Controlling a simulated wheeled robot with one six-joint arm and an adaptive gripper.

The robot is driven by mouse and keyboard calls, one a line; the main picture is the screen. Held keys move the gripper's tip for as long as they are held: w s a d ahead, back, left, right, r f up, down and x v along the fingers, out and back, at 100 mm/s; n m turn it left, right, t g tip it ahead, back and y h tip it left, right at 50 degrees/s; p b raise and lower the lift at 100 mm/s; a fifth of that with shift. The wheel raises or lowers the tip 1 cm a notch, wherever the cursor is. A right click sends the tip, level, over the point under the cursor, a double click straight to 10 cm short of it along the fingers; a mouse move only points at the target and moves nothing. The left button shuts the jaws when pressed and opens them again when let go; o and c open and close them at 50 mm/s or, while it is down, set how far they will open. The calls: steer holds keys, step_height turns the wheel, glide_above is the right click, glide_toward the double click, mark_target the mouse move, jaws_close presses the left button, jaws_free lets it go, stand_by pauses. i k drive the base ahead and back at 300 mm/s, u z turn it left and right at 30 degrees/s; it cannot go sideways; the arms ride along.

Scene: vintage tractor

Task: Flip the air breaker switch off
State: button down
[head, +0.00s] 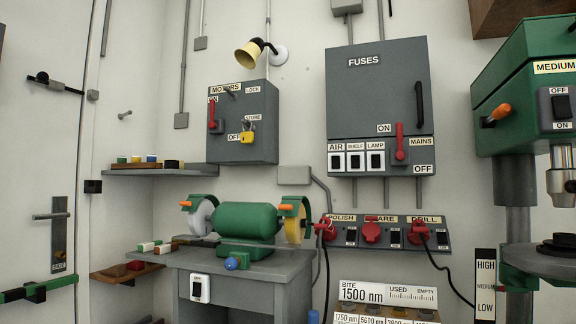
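The grey fuse box (378,95) labelled FUSES hangs on the wall right of centre. Along its lower edge, the air breaker switch (336,161) is a small black rocker on a white plate under the AIR label, leftmost in its row. It is too small to tell which way it is tipped. The shelf breaker (355,161) and the lamp breaker (375,160) sit directly to its right and look alike. The red mains lever (400,143) stands upright, its top by the ON label. My gripper is not in view.
A green bench grinder (246,223) stands on a grey bench (250,262) below left. A socket panel (385,233) with red plugs and hanging cables is below the fuse box. A green drill press (520,100) stands close at right. The motors box (243,122) is left.

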mark_target(336, 162)
steer(key=u, duration=0.05)
steer(key=i, duration=0.9)
steer(key=z, duration=0.75)
